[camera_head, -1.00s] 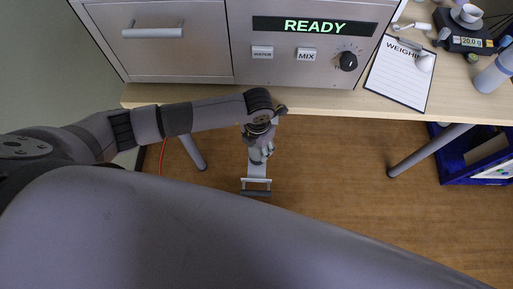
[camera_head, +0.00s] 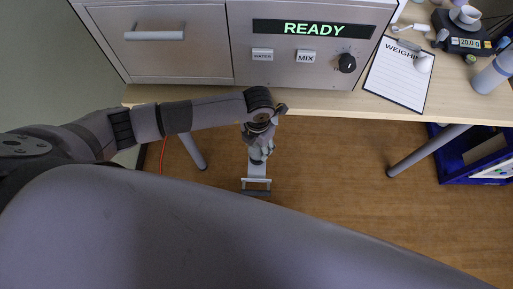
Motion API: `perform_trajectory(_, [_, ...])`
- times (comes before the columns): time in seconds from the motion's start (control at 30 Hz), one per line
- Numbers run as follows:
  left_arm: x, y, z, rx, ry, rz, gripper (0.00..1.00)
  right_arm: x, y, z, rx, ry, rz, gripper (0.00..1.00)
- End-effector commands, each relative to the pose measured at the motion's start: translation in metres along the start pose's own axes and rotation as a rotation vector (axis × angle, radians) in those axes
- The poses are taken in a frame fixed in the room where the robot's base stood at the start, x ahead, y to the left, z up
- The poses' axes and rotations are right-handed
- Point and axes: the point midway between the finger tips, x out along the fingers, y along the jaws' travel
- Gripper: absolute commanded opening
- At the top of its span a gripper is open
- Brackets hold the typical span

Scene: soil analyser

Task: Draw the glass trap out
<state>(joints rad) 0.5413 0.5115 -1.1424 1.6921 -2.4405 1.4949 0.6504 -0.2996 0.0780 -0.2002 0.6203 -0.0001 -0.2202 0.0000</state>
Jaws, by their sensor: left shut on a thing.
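The soil analyser (camera_head: 295,68) stands on the bench with READY lit on its display. My left gripper (camera_head: 262,156) is below the bench's front edge, pointing down, shut on the top part of a narrow pale piece (camera_head: 257,172). This piece has a pale crossbar and a dark end low in the picture, and I take it for the glass trap. My fingers and wrist hide its upper part, so I cannot tell whether it still joins the analyser. My right gripper is not in view.
The wooden bench edge (camera_head: 330,103) runs just above my gripper. A bench leg (camera_head: 428,152) and blue crate (camera_head: 448,172) stand below. The floor between is clear.

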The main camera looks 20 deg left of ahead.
Motion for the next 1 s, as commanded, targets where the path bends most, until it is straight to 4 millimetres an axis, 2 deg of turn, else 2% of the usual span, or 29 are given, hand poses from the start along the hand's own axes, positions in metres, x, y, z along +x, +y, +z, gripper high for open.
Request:
perform_trajectory(0.27, [-0.003,0.000,0.000,0.000,-0.001,0.000,0.19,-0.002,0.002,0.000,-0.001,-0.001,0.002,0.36])
perform_trajectory(1.0, [-0.038,0.000,0.000,0.000,-0.001,0.000,0.19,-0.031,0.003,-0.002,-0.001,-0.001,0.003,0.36])
